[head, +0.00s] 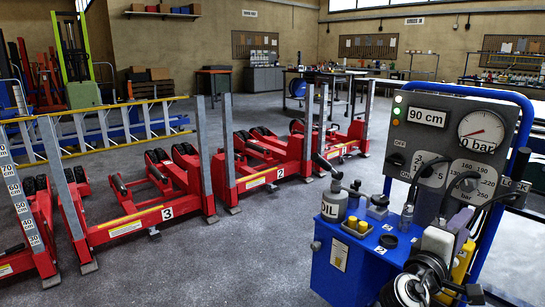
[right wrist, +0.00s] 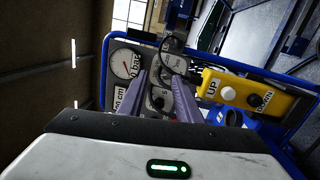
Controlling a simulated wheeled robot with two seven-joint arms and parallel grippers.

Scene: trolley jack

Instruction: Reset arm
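My right gripper (head: 462,236) is in front of the blue control cart (head: 345,262), at the lower right of the head view. In the right wrist view its two purple-grey fingers (right wrist: 160,88) stand apart with a gap between them, and I see nothing held. They point toward the cart's grey panel (head: 425,140), which reads 90 cm and has a gauge at 0 bar. A yellow pendant (right wrist: 250,93) with UP and DOWN buttons is beside the fingers in the wrist view. My left gripper is not in view.
Red wheeled jacks (head: 135,225) with grey upright posts stand in a row on the left and middle floor. An oil bottle (head: 335,200) stands on the cart top. The cart's blue tube frame (head: 522,105) rises around the panel. Grey floor is clear left of the cart.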

